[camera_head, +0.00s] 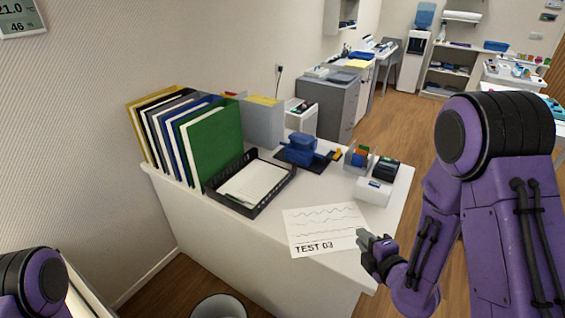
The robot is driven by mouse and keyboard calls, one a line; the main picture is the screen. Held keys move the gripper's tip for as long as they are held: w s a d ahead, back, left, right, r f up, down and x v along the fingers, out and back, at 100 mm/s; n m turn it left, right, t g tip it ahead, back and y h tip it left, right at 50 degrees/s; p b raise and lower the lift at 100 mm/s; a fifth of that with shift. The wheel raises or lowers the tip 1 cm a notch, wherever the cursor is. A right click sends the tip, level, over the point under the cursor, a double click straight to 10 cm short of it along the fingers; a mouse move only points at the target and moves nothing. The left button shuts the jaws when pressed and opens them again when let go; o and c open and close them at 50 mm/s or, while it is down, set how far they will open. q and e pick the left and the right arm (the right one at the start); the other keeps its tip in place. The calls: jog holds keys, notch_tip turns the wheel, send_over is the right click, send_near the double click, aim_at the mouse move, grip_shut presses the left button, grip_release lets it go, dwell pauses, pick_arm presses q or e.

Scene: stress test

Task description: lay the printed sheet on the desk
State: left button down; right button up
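The printed sheet (322,222) is white with wavy lines and the words "TEST 03". It shows over the front right part of the white desk (248,228), roughly flat, its lower edge close to the desk's front edge. I cannot tell whether it rests on the top or is a little above it. My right gripper (363,240) is at the sheet's right edge, its fingertips overlapping that edge in the picture. Whether the fingers are closed on the paper is not clear. Only a part of my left arm shows at bottom left; its gripper is out of view.
A black paper tray (236,208), a row of binders (215,143), a blue device (303,150), a small organiser (357,157) and a white box (374,191) stand on the desk behind the sheet. A bin (219,307) stands on the floor in front.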

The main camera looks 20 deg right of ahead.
jog(key=s+a+f+m+g+h+b, duration=0.2)
jog(key=s+f+m+g, duration=0.8)
jog(key=s+f+m, duration=1.2)
notch_tip(320, 180, down, 4)
jog(key=shift+s+a+m+g+b, duration=0.25)
jog(key=shift+a+m+g+b, duration=0.05)
jog(key=shift+a+m+b, duration=0.7)
